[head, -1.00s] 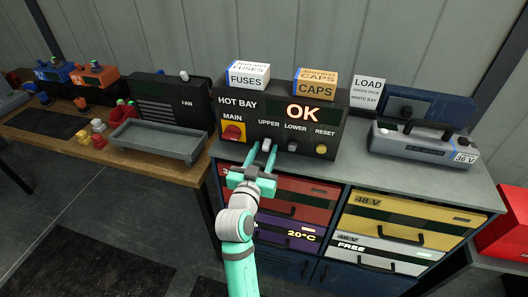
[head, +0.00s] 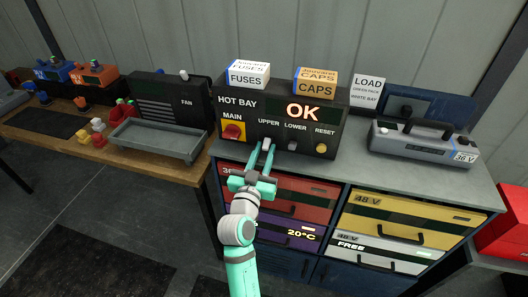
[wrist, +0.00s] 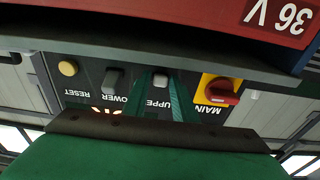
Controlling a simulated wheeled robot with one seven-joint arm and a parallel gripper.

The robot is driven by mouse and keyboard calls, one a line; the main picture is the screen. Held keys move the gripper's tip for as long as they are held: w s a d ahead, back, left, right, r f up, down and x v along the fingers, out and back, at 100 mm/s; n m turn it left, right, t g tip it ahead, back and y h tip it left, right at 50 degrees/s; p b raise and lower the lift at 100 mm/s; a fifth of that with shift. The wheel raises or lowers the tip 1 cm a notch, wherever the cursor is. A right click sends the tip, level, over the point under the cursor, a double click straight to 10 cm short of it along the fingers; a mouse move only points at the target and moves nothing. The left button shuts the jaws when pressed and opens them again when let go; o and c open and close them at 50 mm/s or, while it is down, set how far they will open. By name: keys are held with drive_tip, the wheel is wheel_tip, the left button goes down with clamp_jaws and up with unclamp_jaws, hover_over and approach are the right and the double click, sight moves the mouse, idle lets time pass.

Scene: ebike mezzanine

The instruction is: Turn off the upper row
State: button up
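The dark HOT BAY panel (head: 240,116) stands on the cabinet, with a lit OK display (head: 302,113). The pale UPPER switch (head: 266,143) sits under its label, left of the LOWER switch (head: 292,146). My gripper (head: 263,150) is open in front of the UPPER switch, fingers pointing at the panel. The wrist view is upside down: the UPPER switch (wrist: 160,80) shows between my two green fingers (wrist: 161,93), with nothing clearly gripped. Whether a finger touches it, and its exact tilt, I cannot tell.
The red MAIN knob (head: 232,132) is left of UPPER and the yellow RESET button (head: 321,149) is at the right. FUSES (head: 248,75) and CAPS (head: 316,83) boxes stand on the panel. A grey tray (head: 158,140) lies left; drawers (head: 300,208) are below.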

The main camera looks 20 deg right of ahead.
drive_tip(key=shift+o, duration=0.6)
drive_tip(key=shift+s+a, duration=0.15)
drive_tip(key=shift+s, duration=0.05)
drive_tip(key=v, duration=1)
drive_tip(key=shift+s, duration=0.2)
